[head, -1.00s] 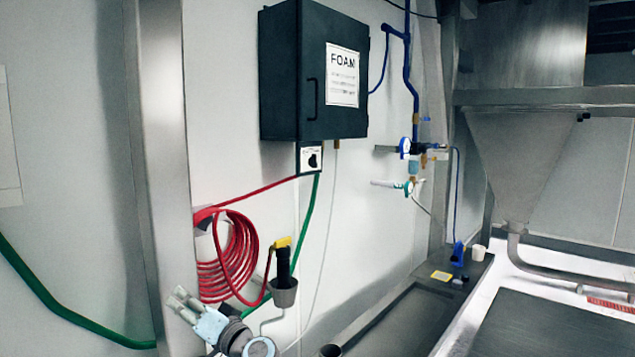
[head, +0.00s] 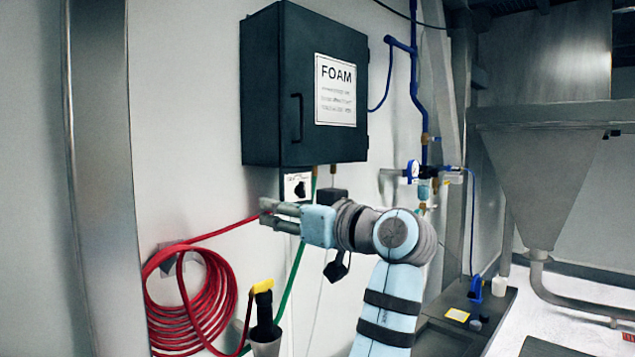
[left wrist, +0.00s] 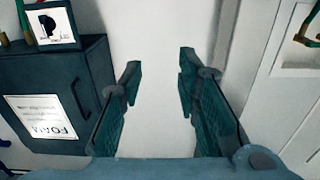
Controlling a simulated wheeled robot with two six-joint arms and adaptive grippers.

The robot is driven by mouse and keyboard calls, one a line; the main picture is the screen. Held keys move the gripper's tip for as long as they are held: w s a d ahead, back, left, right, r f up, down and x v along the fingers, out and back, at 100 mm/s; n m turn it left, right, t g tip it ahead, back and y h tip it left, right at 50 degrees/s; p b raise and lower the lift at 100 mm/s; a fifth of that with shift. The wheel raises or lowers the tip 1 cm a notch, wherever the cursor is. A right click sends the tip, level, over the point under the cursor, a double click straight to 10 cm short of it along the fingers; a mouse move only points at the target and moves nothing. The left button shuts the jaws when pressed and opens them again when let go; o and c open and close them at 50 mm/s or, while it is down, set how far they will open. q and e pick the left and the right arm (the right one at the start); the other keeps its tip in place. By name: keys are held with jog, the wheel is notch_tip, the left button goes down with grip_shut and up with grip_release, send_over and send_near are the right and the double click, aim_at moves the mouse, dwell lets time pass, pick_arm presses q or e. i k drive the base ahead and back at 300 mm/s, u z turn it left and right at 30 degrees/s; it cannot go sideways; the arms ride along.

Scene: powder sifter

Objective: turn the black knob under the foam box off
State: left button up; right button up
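The black knob (head: 299,188) sits on a small white plate under the dark foam box (head: 262,100). In the left wrist view the picture is upside down: the knob (left wrist: 46,27) is at the top left, above the inverted foam box (left wrist: 50,75). My left gripper (head: 266,214) is just below the knob plate in the head view, with its fingers pointing left. In the left wrist view its two fingers (left wrist: 160,62) are apart, with only pale wall between them. The knob lies to the left of the fingers there, untouched. My right gripper is out of view.
A coiled red hose (head: 190,310) hangs on the wall at lower left, near a yellow-topped nozzle (head: 263,287) in a grey holder. A green hose (head: 293,275) runs down below the knob. Blue pipes with a gauge (head: 413,171) are at right. The wall left of the box is clear.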

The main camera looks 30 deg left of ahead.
aim_at(300, 189)
jog(key=i, duration=0.95)
jog(key=z, duration=0.05)
